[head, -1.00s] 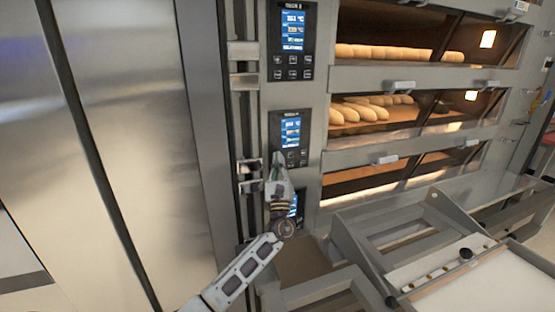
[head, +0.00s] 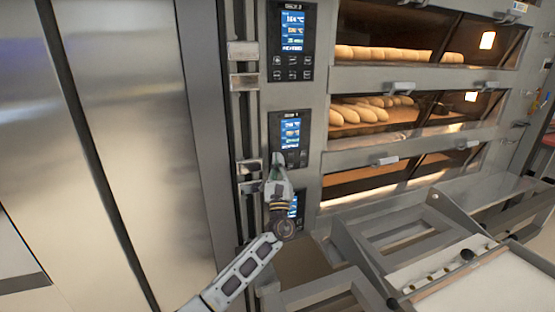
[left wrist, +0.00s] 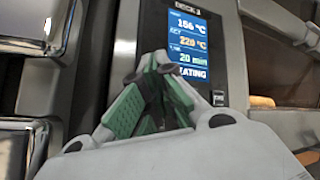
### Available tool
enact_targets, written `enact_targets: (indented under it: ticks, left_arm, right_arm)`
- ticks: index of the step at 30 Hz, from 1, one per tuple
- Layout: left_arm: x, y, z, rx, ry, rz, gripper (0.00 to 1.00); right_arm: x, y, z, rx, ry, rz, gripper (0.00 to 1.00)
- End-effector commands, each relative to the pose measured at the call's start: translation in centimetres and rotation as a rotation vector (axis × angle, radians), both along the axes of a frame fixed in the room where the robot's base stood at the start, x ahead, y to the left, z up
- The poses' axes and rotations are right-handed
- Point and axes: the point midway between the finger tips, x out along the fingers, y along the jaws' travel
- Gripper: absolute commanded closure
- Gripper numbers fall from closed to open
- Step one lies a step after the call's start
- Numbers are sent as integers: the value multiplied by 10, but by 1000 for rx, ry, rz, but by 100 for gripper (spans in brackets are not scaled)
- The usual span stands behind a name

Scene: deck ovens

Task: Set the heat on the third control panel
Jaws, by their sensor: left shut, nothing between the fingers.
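Three control panels show in a column in the head view: a top one (head: 293,30), a middle one (head: 290,130) and a lower one (head: 294,205). My left gripper (head: 277,160) is shut and empty at the left of the middle panel's buttons, partly in front of the lower panel. In the left wrist view, the fingertips (left wrist: 155,65) are in front of the lower part of a lit panel screen (left wrist: 187,40). It reads 156 °C, 220 °C, 20 min and a partly covered "HEATING". The fingers hide most of its buttons; I cannot tell whether they touch. My right gripper is out of view.
Oven decks with loaves (head: 365,110) and protruding door handles (head: 385,160) lie right of the panels. Metal hinges (head: 245,82) stick out on their left. A metal frame with a pale board (head: 480,285) fills the lower right.

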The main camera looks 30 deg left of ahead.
Motion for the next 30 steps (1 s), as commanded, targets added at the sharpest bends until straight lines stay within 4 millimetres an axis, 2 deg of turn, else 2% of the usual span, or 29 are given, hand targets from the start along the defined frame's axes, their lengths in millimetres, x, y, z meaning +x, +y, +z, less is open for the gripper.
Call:
enact_targets:
  ticks: [30]
  left_arm:
    - [5,9,1,-2,-2,4,100]
  right_arm:
    - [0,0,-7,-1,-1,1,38]
